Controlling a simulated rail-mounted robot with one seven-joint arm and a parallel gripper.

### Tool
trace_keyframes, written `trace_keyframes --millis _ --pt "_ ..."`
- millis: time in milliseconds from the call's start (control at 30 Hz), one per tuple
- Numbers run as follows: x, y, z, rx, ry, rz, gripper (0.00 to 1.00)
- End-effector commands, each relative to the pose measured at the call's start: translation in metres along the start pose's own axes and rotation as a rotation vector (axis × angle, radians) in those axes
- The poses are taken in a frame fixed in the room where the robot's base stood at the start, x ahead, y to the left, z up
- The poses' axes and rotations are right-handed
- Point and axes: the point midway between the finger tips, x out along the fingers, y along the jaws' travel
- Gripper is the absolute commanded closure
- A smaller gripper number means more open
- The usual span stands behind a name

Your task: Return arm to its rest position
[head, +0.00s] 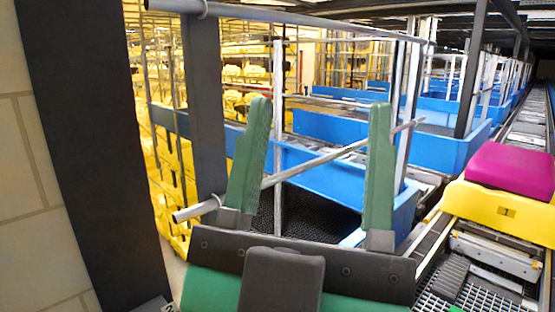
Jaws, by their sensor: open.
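A thin diagonal metal bar shows behind the gap between the fingers. I cannot tell how far the fingers are from the rails.
A magenta item (512,170) sits in a yellow tray (497,207) on the conveyor (500,255) at the right. Blue bins (340,178) line the middle and back. Grey metal rails (290,20) and a dark post (203,100) stand close at the left. Yellow-stocked racks (245,75) are behind.

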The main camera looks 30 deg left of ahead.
Motion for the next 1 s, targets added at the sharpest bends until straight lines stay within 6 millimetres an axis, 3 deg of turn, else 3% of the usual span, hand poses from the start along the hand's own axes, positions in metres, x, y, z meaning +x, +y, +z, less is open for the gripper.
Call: trace_keyframes --millis 33,167,200,300,500,633,1000 --pt "-0.018 0.031 0.013 -0.035 -0.084 0.059 0.44" --pt "-0.078 0.101 0.041 -0.151 -0.328 0.173 0.44" --pt "-0.061 0.105 0.026 -0.163 -0.354 0.177 0.44" --pt "-0.015 0.103 -0.004 -0.151 -0.345 0.172 0.44" --pt "0.034 0.102 -0.038 -0.136 -0.346 0.171 0.44" --pt "0.043 0.102 -0.044 -0.132 -0.346 0.171 0.44" --pt "0.040 0.102 -0.042 -0.131 -0.345 0.171 0.44"
